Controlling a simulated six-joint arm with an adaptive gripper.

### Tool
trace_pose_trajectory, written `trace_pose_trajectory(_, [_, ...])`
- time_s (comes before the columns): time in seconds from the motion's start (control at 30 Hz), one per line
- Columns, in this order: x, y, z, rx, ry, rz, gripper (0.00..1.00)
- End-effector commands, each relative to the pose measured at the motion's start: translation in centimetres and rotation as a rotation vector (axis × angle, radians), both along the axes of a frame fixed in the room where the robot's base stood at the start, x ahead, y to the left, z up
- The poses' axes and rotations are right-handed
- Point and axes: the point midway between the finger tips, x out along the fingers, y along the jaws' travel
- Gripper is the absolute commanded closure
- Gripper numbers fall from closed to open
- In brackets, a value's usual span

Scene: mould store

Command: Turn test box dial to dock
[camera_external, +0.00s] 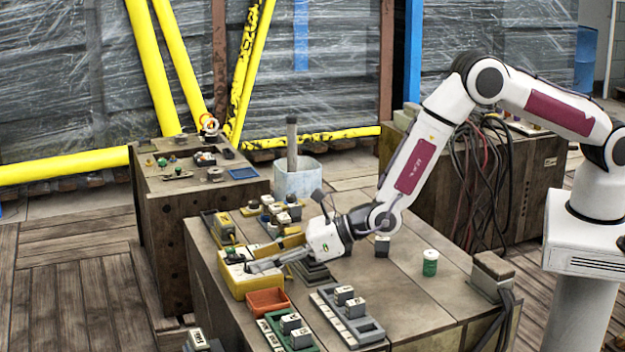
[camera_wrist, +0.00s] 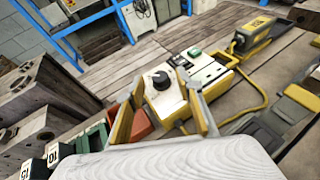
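The test box is a yellow case with a pale top panel (camera_wrist: 176,101), near the left edge of the bench; it also shows in the external view (camera_external: 238,283). A round black dial (camera_wrist: 160,80) with a light mark stands on the panel; its setting cannot be read. A green button (camera_wrist: 195,52) and dark window lie behind it. My gripper (camera_wrist: 162,84) is open, its two fingers on either side of the dial in the wrist view. Contact with the dial cannot be told. In the external view my gripper (camera_external: 262,255) reaches low over the box, hiding the dial.
An orange tray (camera_external: 268,302) sits close beside the box. Racks with numbered blocks (camera_external: 346,310) stand at the bench front. A yellow-black device (camera_wrist: 258,30) with a yellow cable lies beyond the box. A green-white can (camera_external: 430,263) stands right, with bare bench around it.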

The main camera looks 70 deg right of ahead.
Motion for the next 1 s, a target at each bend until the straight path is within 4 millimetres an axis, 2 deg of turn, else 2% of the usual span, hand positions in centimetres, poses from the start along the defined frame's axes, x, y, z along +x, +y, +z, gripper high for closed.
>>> trace_pose_trajectory(0.23, [0.74, 0.24, -0.40, 0.000, 0.001, 0.000, 0.64])
trace_pose_trajectory(0.57, [0.82, 0.28, -0.39, 0.000, 0.000, 0.000, 0.64])
trace_pose_trajectory(0.7, [0.82, 0.28, -0.39, 0.000, 0.001, 0.000, 0.98])
trace_pose_trajectory(1.0, [0.81, 0.28, -0.38, 0.000, 0.000, -0.003, 1.00])
